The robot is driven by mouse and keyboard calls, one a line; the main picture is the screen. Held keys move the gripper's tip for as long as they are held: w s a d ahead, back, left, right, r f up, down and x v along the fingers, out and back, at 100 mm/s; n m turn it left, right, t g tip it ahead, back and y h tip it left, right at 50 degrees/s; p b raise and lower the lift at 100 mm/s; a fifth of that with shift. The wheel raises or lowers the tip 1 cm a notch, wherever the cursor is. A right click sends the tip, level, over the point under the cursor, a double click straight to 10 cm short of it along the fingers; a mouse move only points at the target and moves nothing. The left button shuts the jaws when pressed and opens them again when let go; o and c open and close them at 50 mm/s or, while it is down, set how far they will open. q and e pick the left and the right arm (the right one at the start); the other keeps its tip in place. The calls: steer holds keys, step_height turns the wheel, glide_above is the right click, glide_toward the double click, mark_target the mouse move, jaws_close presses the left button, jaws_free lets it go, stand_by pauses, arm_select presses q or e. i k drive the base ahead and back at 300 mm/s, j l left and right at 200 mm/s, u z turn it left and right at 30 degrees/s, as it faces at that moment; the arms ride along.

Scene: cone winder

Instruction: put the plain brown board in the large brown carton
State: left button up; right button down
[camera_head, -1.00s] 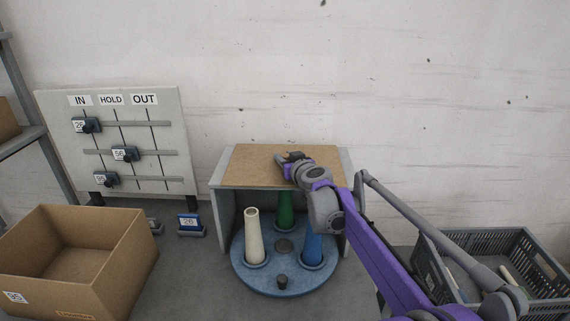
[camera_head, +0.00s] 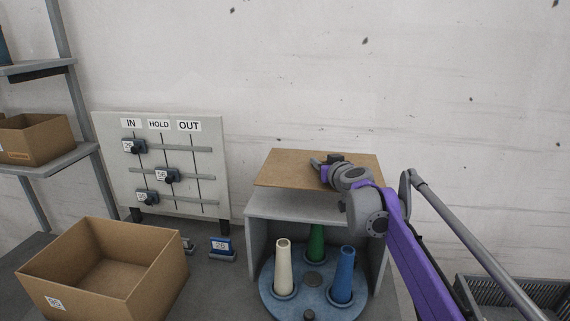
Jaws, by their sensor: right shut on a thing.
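The plain brown board (camera_head: 290,171) is flat and thin and is raised a little above the grey top of the stand (camera_head: 283,205). My right gripper (camera_head: 323,164) is shut on the board near its middle, and my wrist hides the board's right part. The large brown carton (camera_head: 163,275) stands open and looks empty at the lower left, left of the stand and apart from the board. My left gripper is not in view.
Under the stand are a white cone (camera_head: 283,267), a green cone (camera_head: 316,243) and a blue cone (camera_head: 346,275) on a blue disc. A grey crate (camera_head: 540,293) is at lower right.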

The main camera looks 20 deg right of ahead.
mark_target(122, 294)
steer(key=k+j, duration=0.1)
steer(key=k, duration=0.4)
steer(key=k+j, duration=0.15)
steer(key=k, duration=0.35)
